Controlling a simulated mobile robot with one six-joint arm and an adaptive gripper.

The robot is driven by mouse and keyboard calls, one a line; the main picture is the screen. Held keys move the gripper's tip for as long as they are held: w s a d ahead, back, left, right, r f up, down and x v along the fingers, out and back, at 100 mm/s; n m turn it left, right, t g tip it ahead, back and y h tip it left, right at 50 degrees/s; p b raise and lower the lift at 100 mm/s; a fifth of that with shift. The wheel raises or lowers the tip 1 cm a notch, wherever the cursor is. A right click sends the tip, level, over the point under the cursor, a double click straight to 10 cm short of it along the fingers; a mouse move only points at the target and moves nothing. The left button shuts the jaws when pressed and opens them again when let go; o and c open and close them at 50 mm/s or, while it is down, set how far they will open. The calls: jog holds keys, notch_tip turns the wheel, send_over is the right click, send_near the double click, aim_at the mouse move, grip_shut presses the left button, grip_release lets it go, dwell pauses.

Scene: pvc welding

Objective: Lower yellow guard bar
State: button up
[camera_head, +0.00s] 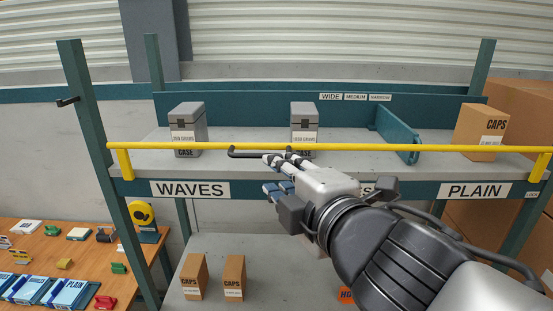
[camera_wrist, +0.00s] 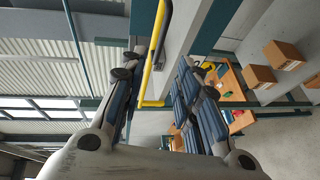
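The yellow guard bar (camera_head: 420,148) runs level across the front of the upper shelf, with yellow end pieces turned down at both ends. A black handle (camera_head: 246,154) is fixed to it left of centre. My gripper (camera_head: 275,172) is at the right end of the handle, just at and below the bar. In the wrist view the fingers of my gripper (camera_wrist: 157,75) are spread apart, with the yellow bar (camera_wrist: 153,55) and the black handle (camera_wrist: 164,35) showing in the gap. Whether a finger touches the handle is unclear.
The upper shelf (camera_head: 235,160) holds two grey cases (camera_head: 187,130) (camera_head: 304,128), a teal divider (camera_head: 398,133) and a CAPS box (camera_head: 482,131). Small boxes stand on the lower shelf (camera_head: 230,260). A wooden table (camera_head: 60,245) with small items is at left. Teal posts (camera_head: 90,130) flank the shelf.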

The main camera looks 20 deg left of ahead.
aim_at(258, 157)
jog(key=b+x, duration=0.3)
jog(key=x, duration=1)
jog(key=shift+w+a+f+b, duration=0.1)
jog(key=shift+w+b, duration=0.25)
jog(key=shift+c, duration=0.2)
grip_shut()
